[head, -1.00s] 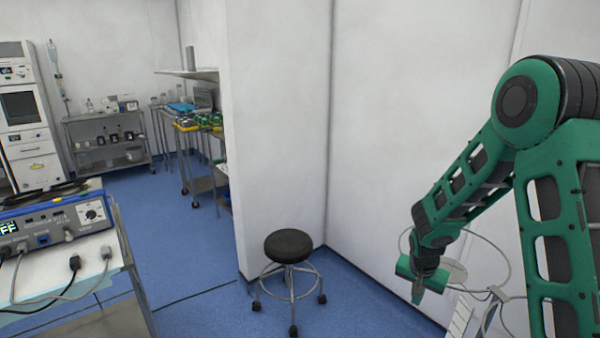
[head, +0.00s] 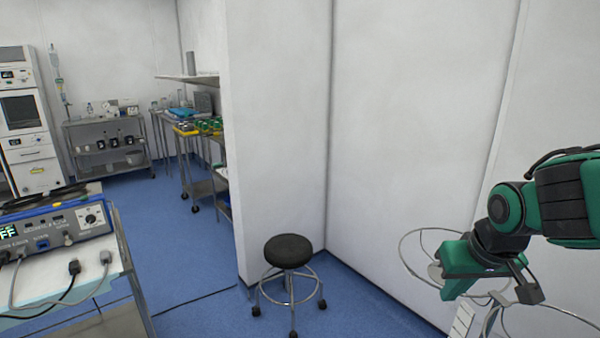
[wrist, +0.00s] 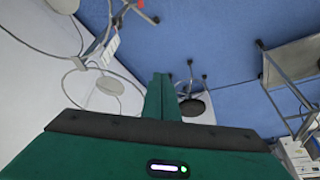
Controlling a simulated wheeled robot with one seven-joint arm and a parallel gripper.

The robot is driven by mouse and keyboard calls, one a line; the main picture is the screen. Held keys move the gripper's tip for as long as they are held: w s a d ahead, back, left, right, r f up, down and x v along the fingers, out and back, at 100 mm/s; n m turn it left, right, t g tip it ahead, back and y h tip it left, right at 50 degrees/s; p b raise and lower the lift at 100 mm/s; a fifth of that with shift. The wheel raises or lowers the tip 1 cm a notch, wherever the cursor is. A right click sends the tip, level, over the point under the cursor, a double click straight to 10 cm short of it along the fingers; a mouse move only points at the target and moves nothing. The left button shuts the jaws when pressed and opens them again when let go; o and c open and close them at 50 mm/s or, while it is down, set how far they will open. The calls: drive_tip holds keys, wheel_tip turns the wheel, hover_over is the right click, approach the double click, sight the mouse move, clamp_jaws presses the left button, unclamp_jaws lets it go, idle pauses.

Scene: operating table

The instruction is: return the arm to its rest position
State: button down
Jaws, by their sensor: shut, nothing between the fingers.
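My green arm shows at the right of the head view, folded back so that it reaches in from the right edge. My gripper (head: 456,276) is low in front of the white wall, with a wire stand behind it. In the wrist view, my gripper (wrist: 160,82) has its green fingers together, with nothing held between them. The fingertips point out over the blue floor, near the black stool in that picture.
A black stool (head: 288,251) stands by the wall corner. A cart with a blue-grey device (head: 55,232) is at the left front. A wire stand (head: 412,243) is close behind my gripper. Blue floor (head: 190,260) lies clear between cart and stool.

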drive_tip(key=s+d+m+g, duration=0.2)
drive_tip(key=s+d, duration=0.3)
drive_tip(key=s, duration=0.4)
drive_tip(key=s+d+f+m+g, duration=0.1)
drive_tip(key=s+d+m+g, duration=0.1)
drive_tip(key=s+d+m, duration=0.2)
drive_tip(key=s+d, duration=0.2)
drive_tip(key=s, duration=0.2)
drive_tip(key=shift+s+f+g, duration=0.25)
drive_tip(key=shift+s+g, duration=0.05)
drive_tip(key=shift+s, duration=0.05)
drive_tip(key=shift+w+d+f, duration=0.1)
drive_tip(key=shift+w+f, duration=0.15)
drive_tip(key=shift+w, duration=0.4)
